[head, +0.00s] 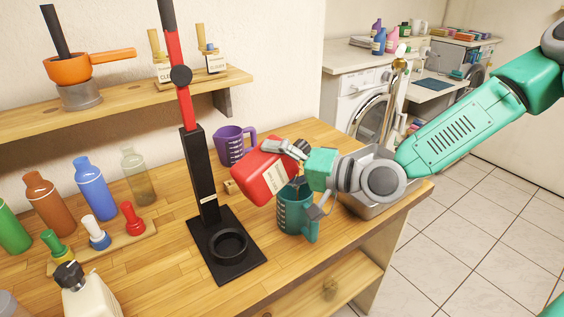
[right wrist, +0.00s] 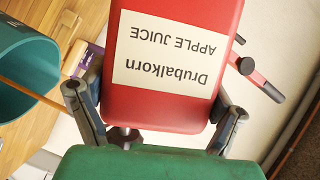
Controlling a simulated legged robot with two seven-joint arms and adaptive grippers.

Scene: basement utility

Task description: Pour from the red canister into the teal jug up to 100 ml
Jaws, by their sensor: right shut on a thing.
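The red canister (head: 256,176) is tilted in my right gripper (head: 298,158), up and left of the teal jug's mouth. In the right wrist view its label, upside down, reads "Drubalkorn APPLE JUICE" on the red body (right wrist: 160,106), with the fingers (right wrist: 155,118) on either side. The teal jug (head: 292,214) stands upright on the wooden bench, partly hidden by the canister and gripper. Its rim shows at the left of the right wrist view (right wrist: 28,75). The level inside the jug cannot be made out. My left gripper is out of view.
A black stand (head: 207,185) with a red upper post rises left of the canister. A purple jug (head: 229,146) stands behind. A metal basin (head: 368,205) sits at the bench's right end. Several bottles (head: 93,190) and a white container (head: 85,292) are at left.

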